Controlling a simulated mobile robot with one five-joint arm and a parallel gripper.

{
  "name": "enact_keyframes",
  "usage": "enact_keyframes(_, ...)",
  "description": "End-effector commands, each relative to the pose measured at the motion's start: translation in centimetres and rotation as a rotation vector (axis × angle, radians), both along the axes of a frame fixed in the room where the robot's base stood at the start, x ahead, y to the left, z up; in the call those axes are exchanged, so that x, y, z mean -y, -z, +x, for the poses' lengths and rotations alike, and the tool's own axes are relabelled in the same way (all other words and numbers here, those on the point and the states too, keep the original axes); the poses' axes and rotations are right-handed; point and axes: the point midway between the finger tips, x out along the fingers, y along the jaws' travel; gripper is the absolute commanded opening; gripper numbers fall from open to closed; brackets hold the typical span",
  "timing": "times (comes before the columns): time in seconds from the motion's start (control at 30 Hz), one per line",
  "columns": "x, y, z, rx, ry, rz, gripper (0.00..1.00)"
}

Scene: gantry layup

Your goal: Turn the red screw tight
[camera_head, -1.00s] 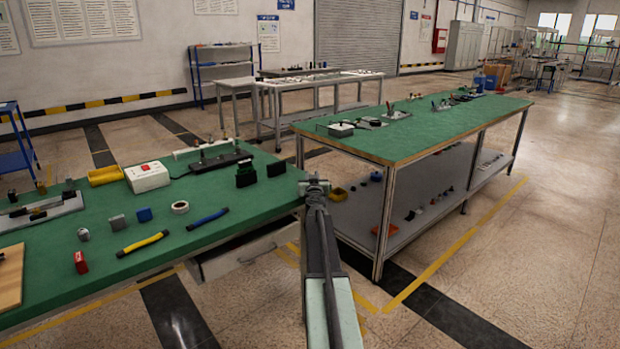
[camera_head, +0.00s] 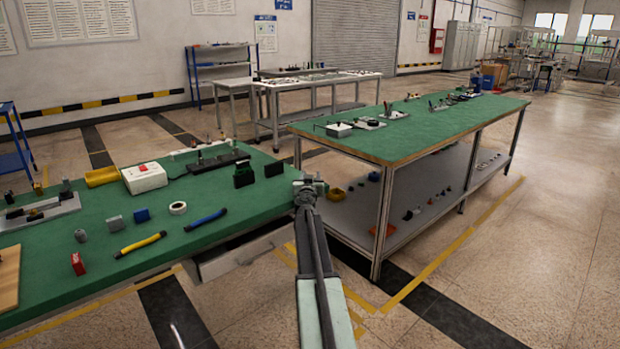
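My gripper (camera_head: 309,187) is at the end of my arm, close to the right end of the near green bench (camera_head: 240,200). It is small and seen from behind, so I cannot tell if its fingers are open or shut. No red screw can be made out. A small red block (camera_head: 78,264) stands near the front edge of the near bench, far to the left of my gripper. A dark fixture with upright pins (camera_head: 214,160) lies at the back of this bench, and a grey metal fixture (camera_head: 45,212) lies at its left.
The near bench also holds a white box with a red button (camera_head: 145,178), a yellow tray (camera_head: 102,176), yellow-handled (camera_head: 142,244) and blue-handled (camera_head: 205,219) tools. A second green bench (camera_head: 400,140) stands to the right. Open floor (camera_head: 540,260) lies at right.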

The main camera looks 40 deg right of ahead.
Motion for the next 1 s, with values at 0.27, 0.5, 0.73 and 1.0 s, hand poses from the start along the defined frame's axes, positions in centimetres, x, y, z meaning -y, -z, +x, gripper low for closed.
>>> enact_keyframes(0.27, -0.2, 0.0, -0.2, 0.001, 0.001, 0.001, 0.43)
enact_keyframes(0.5, -2.9, 0.0, -2.5, 0.0, 0.0, 0.0, 0.43)
enact_keyframes(0.73, -5.9, 0.0, -5.1, 0.0, -0.001, 0.0, 0.43)
enact_keyframes(1.0, -5.9, 0.0, -5.1, 0.0, 0.0, 0.0, 0.43)
